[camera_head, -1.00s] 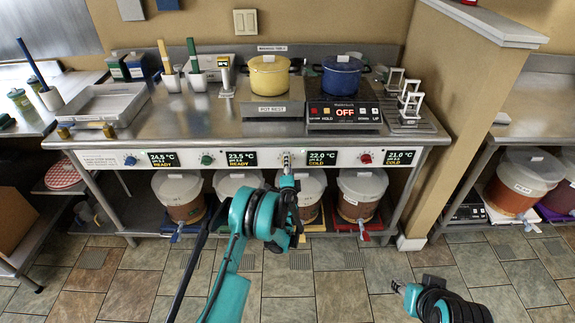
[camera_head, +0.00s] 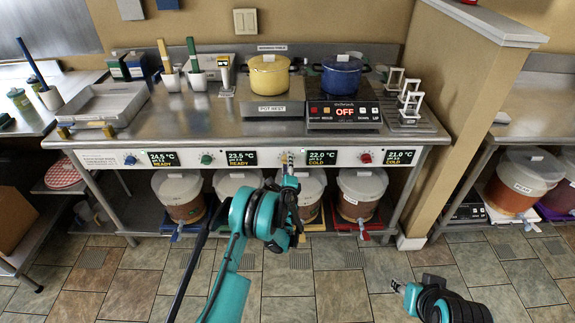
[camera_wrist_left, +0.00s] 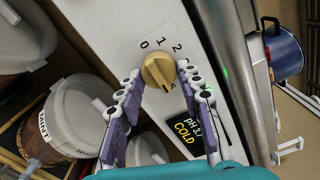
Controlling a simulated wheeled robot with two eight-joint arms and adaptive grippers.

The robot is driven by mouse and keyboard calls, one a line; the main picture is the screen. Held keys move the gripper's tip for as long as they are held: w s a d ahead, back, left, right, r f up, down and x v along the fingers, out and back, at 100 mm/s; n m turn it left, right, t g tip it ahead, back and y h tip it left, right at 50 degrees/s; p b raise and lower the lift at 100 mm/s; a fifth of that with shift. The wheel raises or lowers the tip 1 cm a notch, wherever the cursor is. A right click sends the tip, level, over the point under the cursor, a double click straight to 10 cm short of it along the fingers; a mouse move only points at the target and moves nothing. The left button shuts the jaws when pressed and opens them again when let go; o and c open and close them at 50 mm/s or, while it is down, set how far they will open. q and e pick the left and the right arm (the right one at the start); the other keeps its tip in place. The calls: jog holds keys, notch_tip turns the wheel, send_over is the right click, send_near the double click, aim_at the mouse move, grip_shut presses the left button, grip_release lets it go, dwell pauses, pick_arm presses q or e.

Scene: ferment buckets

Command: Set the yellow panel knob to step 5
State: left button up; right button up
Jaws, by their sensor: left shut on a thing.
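The yellow knob (camera_wrist_left: 158,70) sits on the white front panel (camera_wrist_left: 110,30) and shows between the fingers of my left gripper (camera_wrist_left: 156,88) in the left wrist view. The digits 0, 1 and 2 are printed around its upper side; other step marks are hidden by the fingers or too small to read. A dark mark shows at the knob's lower right edge. In the head view my left gripper (camera_head: 288,160) is at the panel and hides the knob. My right gripper (camera_head: 398,286) is low over the floor, away from the panel; its fingers are too small to judge.
A display (camera_wrist_left: 187,127) beside the knob reads COLD. A blue knob (camera_head: 130,160), a green knob (camera_head: 207,159) and a red knob (camera_head: 365,158) are on the same panel. Lidded buckets (camera_head: 179,190) stand below. A yellow pot (camera_head: 269,75) and a blue pot (camera_head: 341,76) are above.

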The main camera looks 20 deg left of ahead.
pick_arm(q)
jog(key=o, duration=1.1)
jog(key=shift+o, duration=0.2)
